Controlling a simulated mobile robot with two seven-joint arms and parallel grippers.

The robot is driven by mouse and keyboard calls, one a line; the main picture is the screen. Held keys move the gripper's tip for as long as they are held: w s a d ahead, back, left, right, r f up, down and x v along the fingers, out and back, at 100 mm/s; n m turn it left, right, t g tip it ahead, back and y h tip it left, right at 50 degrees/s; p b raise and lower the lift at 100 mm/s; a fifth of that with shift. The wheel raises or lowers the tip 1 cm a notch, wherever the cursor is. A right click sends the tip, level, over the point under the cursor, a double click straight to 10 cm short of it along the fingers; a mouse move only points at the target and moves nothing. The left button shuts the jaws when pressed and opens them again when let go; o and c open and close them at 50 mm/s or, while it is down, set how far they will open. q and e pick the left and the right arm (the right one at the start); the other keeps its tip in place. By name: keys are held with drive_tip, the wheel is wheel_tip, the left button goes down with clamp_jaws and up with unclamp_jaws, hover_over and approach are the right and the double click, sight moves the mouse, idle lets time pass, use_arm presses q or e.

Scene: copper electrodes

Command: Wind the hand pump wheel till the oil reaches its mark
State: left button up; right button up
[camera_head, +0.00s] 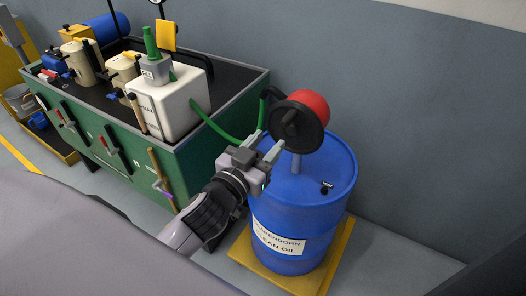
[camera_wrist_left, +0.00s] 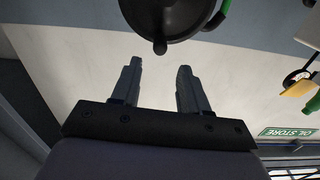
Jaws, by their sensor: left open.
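The pump wheel (camera_head: 296,126) is a dark disc with a raised grip, in front of a red pump body (camera_head: 312,103) on top of the blue clean oil drum (camera_head: 303,203). My left gripper (camera_head: 268,141) is open, its two fingers pointing at the wheel's near side. In the left wrist view the dark wheel (camera_wrist_left: 165,14) with a small knob (camera_wrist_left: 160,47) lies just beyond the open fingertips (camera_wrist_left: 158,65), with nothing between them. A green hose (camera_head: 228,130) runs from the pump side to a white tank (camera_head: 168,104). No oil level or mark is readable. My right gripper is not in view.
A green bench (camera_head: 176,160) left of the drum carries the tank, several beige cans (camera_head: 80,60) and a blue drum (camera_head: 107,27). The clean oil drum stands on a yellow pallet (camera_head: 336,262). A grey wall (camera_head: 420,110) stands behind; floor to the right is clear.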

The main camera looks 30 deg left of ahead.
sight(283, 125)
use_arm(q)
drive_tip(key=w, duration=0.7)
drive_tip(key=shift+w+d, duration=0.1)
drive_tip(key=shift+w, duration=0.1)
drive_tip(key=shift+w, duration=0.3)
clamp_jaws()
